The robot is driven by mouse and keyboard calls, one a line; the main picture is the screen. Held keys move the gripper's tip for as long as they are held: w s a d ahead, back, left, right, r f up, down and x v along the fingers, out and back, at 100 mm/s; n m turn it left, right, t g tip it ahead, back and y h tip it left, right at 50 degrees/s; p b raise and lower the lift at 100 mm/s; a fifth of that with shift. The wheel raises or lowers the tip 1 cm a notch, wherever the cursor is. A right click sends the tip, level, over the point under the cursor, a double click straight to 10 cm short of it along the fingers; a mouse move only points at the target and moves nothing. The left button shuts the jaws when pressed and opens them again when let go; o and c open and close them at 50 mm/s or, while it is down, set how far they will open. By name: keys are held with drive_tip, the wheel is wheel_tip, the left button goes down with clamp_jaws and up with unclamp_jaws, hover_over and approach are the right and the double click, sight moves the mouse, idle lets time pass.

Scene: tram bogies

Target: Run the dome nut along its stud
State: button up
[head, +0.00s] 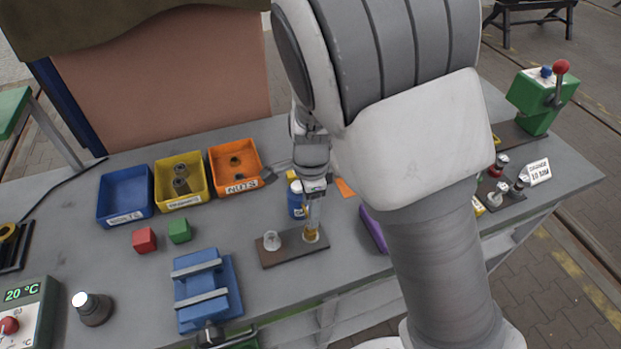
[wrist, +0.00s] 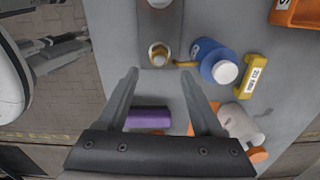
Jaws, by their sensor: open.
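The brass dome nut (head: 311,235) sits at the right end of a small brown board (head: 285,253), on its stud. In the wrist view the dome nut (wrist: 158,54) lies just beyond my fingertips, roughly centred between them. The stud itself is mostly hidden under the nut. My gripper (head: 314,212) points down above the nut and is close to it. In the wrist view my gripper (wrist: 160,78) is open, with nothing between its fingers. I cannot tell the exact height gap to the nut.
A pale fitting (head: 271,241) stands at the board's left end. A blue bottle (head: 296,200) stands close behind the gripper. A purple block (wrist: 150,117) lies near the fingers. A blue vise (head: 205,290) and an orange nuts bin (head: 236,166) are to the left.

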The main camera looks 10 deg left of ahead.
wheel_tip(320, 180, up, 9)
drive_tip(key=shift+r, duration=0.15)
idle(0.4)
drive_tip(key=s+d+r+n+t+y, duration=0.1)
drive_tip(key=s+d+r+n, duration=0.15)
drive_tip(key=d+r, duration=0.35)
drive_tip(key=s+d+r+n+t+y, duration=0.1)
drive_tip(key=d+r+n, duration=0.2)
drive_tip(key=d+r, duration=0.3)
drive_tip(key=s+d+r+n+t+h, duration=0.2)
drive_tip(key=s+d+r+n+t, duration=0.1)
drive_tip(key=s+d+n, duration=0.4)
drive_tip(key=s+d, duration=0.3)
drive_tip(key=d, duration=0.1)
drive_tip(key=shift+d+t, duration=0.15)
drive_tip(key=shift+t, duration=0.15)
drive_tip(key=shift+r, duration=0.1)
idle(0.3)
